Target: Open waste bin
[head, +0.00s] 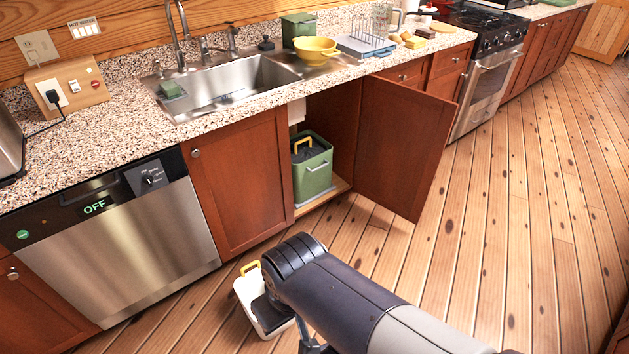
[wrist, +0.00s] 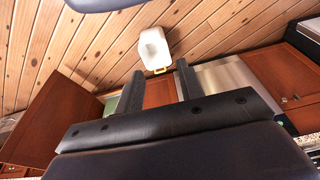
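A green bin (head: 312,172) with a dark top and a yellow handle stands inside the open sink cabinet, on its floor. A smaller white container (head: 254,310) with a yellow handle stands on the wood floor in front of the cabinets, partly behind my arm. The pictures do not settle which one is the waste bin. The white container also shows in the wrist view (wrist: 152,43), beyond the fingertips. My gripper (wrist: 160,67) is open, with nothing seen between its fingers. A green patch of the bin shows left of the fingers.
The right cabinet door (head: 403,145) stands swung out over the floor. The left door (head: 238,183) is shut. A dishwasher (head: 125,245) is at left and a stove (head: 487,85) at far right. The floor at right is clear.

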